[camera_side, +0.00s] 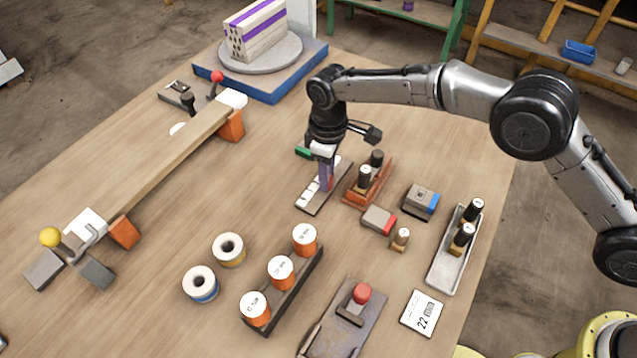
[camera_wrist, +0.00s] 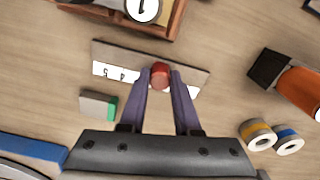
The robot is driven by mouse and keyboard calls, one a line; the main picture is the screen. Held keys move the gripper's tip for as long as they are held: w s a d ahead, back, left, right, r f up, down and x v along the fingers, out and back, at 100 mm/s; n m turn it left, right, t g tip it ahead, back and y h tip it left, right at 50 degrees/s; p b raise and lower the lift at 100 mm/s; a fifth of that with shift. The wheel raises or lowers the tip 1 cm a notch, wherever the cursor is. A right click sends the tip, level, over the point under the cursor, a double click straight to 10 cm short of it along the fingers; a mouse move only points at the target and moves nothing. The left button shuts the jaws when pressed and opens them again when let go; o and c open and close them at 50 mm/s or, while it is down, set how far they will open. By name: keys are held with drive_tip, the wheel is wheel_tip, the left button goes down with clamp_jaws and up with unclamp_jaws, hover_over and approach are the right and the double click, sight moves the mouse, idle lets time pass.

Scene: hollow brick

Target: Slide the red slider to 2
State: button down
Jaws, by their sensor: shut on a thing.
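The slider board (camera_side: 312,198) is a thin dark-edged plate with a white number strip, lying on the table. In the wrist view the board (camera_wrist: 114,54) shows upside-down figures that look like 4 and 5 left of the knob. The strip right of the knob is partly covered, and I cannot read a 2. The red slider (camera_wrist: 160,76) has a round knob partway along the board. My gripper (camera_wrist: 160,80) is shut on it, with one purple finger on each side. In the side view my gripper (camera_side: 326,182) points down over the board and mostly hides the slider.
An orange-brown holder (camera_side: 353,198) with dark-topped stamps stands close right of the board. A green-ended block (camera_side: 304,152) lies just behind it, with a grey-red block (camera_side: 379,220) to the right. Spools (camera_side: 229,250) and orange cylinders (camera_side: 281,272) stand in front. Table left of the board is clear.

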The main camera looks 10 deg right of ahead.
drive_tip(key=shift+r, duration=0.1)
drive_tip(key=c, duration=0.6)
unclamp_jaws()
wheel_tip(320, 180, up, 14)
idle(0.5)
